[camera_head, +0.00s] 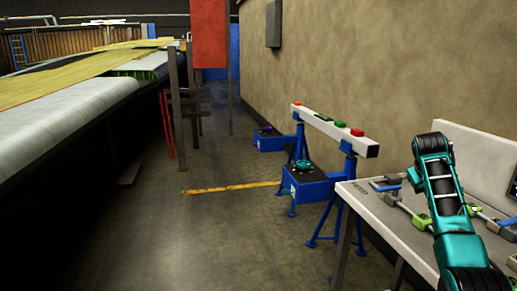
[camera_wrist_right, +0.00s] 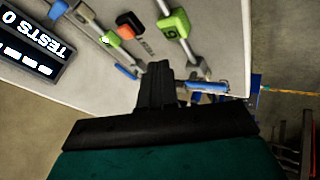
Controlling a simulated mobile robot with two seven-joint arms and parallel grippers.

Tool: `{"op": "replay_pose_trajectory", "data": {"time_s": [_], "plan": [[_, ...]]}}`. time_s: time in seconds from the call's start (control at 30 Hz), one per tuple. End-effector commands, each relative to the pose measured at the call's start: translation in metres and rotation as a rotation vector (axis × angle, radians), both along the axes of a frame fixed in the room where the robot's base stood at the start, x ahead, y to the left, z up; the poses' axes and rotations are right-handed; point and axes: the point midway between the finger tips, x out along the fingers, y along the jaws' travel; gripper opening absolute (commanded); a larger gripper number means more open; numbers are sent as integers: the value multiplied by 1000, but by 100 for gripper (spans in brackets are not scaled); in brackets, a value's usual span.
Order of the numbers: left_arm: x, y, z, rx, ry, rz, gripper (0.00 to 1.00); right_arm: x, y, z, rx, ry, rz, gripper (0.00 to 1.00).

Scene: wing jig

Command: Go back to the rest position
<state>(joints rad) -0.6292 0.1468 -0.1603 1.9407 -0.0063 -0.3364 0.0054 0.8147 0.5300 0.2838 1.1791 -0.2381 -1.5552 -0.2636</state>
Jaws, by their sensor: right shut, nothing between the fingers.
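My right arm (camera_head: 445,190), teal and black, comes in from the bottom right of the head view and reaches over a white table (camera_head: 368,207). Its gripper cannot be made out clearly there. In the right wrist view my right gripper (camera_wrist_right: 157,72) is shut, with its black fingers together and nothing between them. It is over or beside the table top, near several metal rods with coloured blocks; I cannot tell how high it is. My left gripper is not in view.
A green block (camera_wrist_right: 174,24), an orange-black block (camera_wrist_right: 130,25) and a "TESTS 0" display (camera_wrist_right: 32,45) are by the table. A white beam (camera_head: 335,130) on blue stands is beyond.

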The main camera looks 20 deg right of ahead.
Motion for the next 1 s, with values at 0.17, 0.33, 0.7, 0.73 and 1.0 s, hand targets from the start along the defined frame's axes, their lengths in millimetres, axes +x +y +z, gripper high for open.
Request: {"op": "replay_pose_trajectory", "data": {"time_s": [0.17, 0.33, 0.7, 0.73, 1.0], "plan": [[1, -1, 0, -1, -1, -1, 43, -4, 46, -47, -38, 41, 86, 0], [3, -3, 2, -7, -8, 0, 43, -23, 108, -101, -46, 75, 201, 0], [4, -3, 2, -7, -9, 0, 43, -139, 281, -201, 126, 121, 471, 0], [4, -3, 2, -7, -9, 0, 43, -151, 294, -204, 150, 123, 486, 0], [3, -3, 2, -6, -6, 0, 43, -236, 374, -208, 332, 121, 559, 0]]}}
